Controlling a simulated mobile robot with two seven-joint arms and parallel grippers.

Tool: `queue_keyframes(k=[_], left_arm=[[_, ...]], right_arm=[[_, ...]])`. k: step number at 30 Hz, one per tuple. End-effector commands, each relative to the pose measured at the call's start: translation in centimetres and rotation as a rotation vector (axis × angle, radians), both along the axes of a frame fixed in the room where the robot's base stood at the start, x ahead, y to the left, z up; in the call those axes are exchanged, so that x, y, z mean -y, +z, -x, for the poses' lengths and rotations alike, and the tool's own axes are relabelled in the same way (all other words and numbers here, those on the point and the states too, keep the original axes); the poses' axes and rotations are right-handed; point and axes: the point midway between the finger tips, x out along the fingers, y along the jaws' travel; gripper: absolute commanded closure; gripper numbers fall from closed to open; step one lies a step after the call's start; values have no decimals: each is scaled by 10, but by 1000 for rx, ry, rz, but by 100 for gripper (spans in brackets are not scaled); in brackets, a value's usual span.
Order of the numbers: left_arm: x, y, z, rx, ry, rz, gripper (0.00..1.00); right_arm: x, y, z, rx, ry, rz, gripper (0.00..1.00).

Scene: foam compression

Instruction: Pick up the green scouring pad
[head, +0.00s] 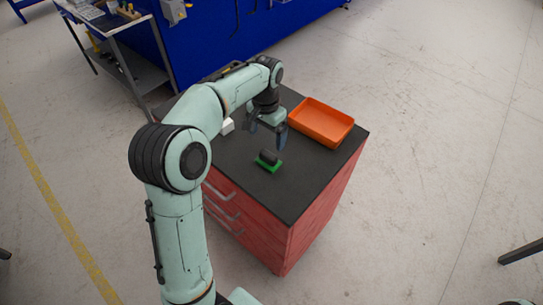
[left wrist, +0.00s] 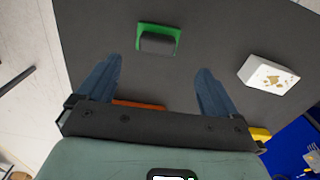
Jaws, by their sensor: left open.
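The green scouring pad (head: 277,168) lies on the dark top of the red drawer cabinet, near its middle. A black block rests on the pad, so only the pad's green edges show around it. In the left wrist view, the pad (left wrist: 144,27) is at the top centre, ahead of the fingertips. My left gripper (head: 267,131) is open and empty, above the cabinet top and a little behind the pad. Its two blue fingers (left wrist: 160,68) are spread wide, apart from the pad. My right gripper is not in view.
An orange tray (head: 320,122) sits at the cabinet's right rear. A white block with brown spots (left wrist: 271,75) lies to one side, partly hidden by my arm in the head view (head: 228,126). A yellow item (left wrist: 260,133) shows near the cabinet edge. The top around the pad is clear.

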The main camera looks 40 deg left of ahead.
Motion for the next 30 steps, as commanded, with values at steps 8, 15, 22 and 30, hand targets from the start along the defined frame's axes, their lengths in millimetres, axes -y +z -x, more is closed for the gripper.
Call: queue_keyframes(k=[8, 15, 22, 30], left_arm=[[0, -44, 0, -2, 1, 1, 6], [2, -65, 0, -4, 1, 1, 6], [4, -95, -1, -1, 1, 1, 6], [3, -98, -1, 1, 1, 0, 6]], right_arm=[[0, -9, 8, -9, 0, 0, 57], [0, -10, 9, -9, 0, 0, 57], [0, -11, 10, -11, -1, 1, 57], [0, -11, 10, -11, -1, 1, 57]])
